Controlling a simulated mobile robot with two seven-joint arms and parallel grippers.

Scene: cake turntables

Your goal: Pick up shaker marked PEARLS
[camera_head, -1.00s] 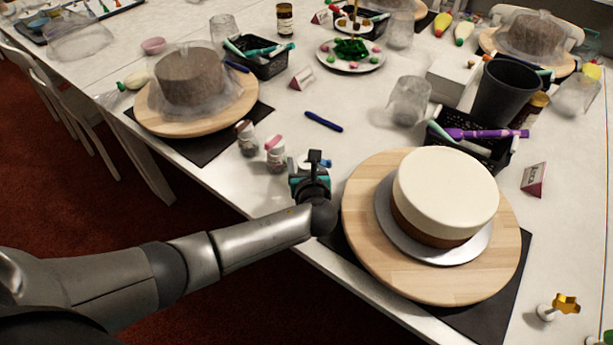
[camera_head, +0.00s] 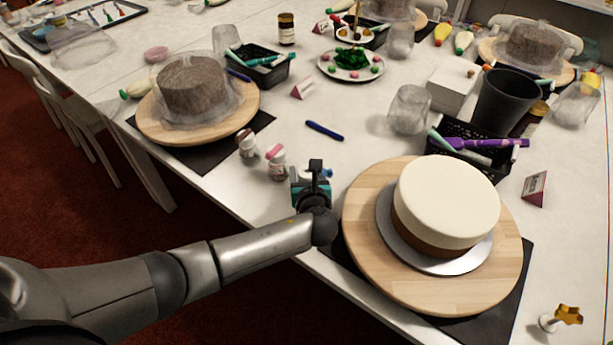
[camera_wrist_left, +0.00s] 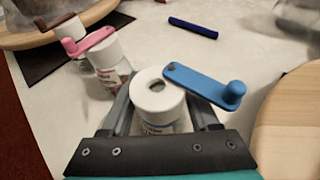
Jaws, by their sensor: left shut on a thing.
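My left gripper (camera_head: 312,182) is at the near table edge, left of the cake. It is shut on a shaker (camera_wrist_left: 158,102) with a white top, a round hole in it and a blue lid (camera_wrist_left: 206,85) swung out to the right. The shaker stands upright between the fingers; its label is mostly hidden and I cannot read it. In the head view the gripper hides nearly all of it. A shaker with a pink lid (camera_head: 277,162) stands to the left, and another shaker (camera_head: 246,143) is beyond it; their labels are too small to read. My right gripper is not in view.
A white-and-brown cake (camera_head: 447,200) sits on a wooden turntable (camera_head: 370,260) close to the right. A wrapped cake (camera_head: 194,88) stands on another turntable at left. A blue pen (camera_head: 324,131) lies behind. A black basket (camera_head: 490,165) is behind the near cake.

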